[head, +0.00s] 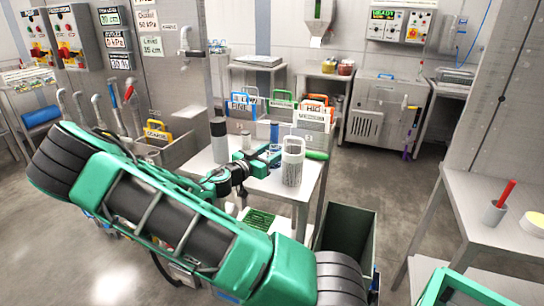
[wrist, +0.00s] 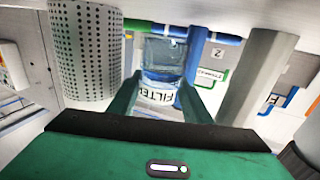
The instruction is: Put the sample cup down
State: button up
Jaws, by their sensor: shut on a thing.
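The sample cup (wrist: 165,60) is clear, with bluish liquid in it. A white band lettered "FILTER" (wrist: 160,97) shows at its near end in the wrist view. My gripper (wrist: 163,88) is shut on the cup, one green finger on each side. In the head view my gripper (head: 262,160) is over the small steel table (head: 240,183), left of a white perforated basket (head: 292,165). The cup is small and hard to make out there. I cannot tell whether its base touches the table.
A dark grey cylinder (head: 219,141) and a blue upright cylinder (head: 274,133) stand close by on the table. A green-handled thing (head: 317,155) lies at its right edge. A dark open bin (head: 347,235) stands to the right. A bench (head: 500,205) is farther right.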

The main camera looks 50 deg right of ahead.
jog(key=shift+f, duration=0.85)
jog(key=o, duration=1)
jog(key=shift+f, duration=0.1)
jog(key=shift+c, duration=0.2)
